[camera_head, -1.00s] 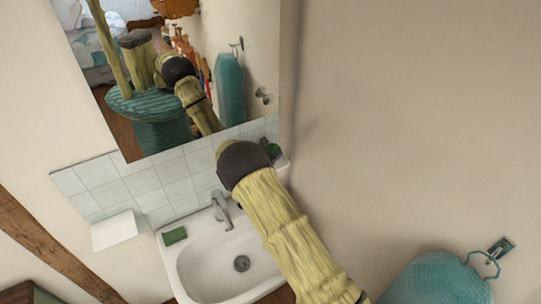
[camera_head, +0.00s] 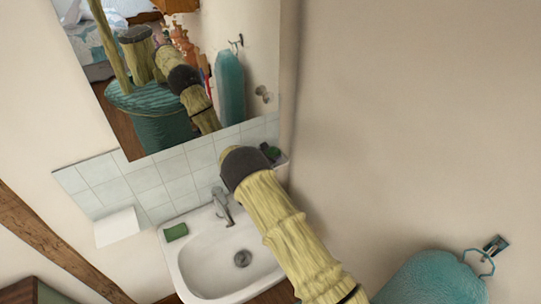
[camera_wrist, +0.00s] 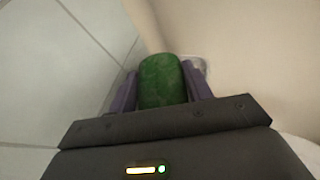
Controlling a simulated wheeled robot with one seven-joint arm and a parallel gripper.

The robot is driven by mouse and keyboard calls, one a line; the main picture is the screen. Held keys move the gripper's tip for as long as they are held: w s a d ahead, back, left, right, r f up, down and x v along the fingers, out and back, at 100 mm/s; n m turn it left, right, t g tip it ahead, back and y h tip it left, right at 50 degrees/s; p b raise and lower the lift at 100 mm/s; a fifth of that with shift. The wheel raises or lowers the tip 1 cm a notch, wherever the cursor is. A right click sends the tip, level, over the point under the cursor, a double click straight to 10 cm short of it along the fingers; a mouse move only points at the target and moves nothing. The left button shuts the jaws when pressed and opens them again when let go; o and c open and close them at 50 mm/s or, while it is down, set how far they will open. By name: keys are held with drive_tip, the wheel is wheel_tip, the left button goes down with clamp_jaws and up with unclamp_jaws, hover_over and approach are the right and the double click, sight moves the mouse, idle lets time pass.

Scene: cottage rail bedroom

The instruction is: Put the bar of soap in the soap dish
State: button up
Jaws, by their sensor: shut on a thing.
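A green bar of soap (camera_wrist: 162,80) is held between the two purple fingers of my gripper (camera_wrist: 160,88) in the wrist view. In the head view, the soap (camera_head: 272,153) shows as a small green patch past my dark wrist, at the right end of the tiles. A pale dish-like thing (camera_wrist: 204,64), probably the soap dish, shows partly behind the soap in the wrist view. In the head view, a pale ledge (camera_head: 283,160) shows beside my wrist. Whether the soap touches it, I cannot tell.
The white sink (camera_head: 205,268) with its tap (camera_head: 222,203) lies below my arm. A green block (camera_head: 176,232) lies on its left rim. A mirror (camera_head: 235,65) hangs above the tiles. A teal towel (camera_head: 435,280) hangs lower right, and a bare wall is close on the right.

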drive_tip(key=shift+f, duration=0.2)
drive_tip(key=o, duration=0.7)
drive_tip(key=shift+o, duration=0.2)
drive_tip(key=shift+r, duration=0.15)
drive_tip(key=shift+r+p, duration=0.45)
drive_tip(key=shift+p, duration=0.1)
drive_tip(key=b+v, duration=0.4)
drive_tip(key=v, duration=0.8)
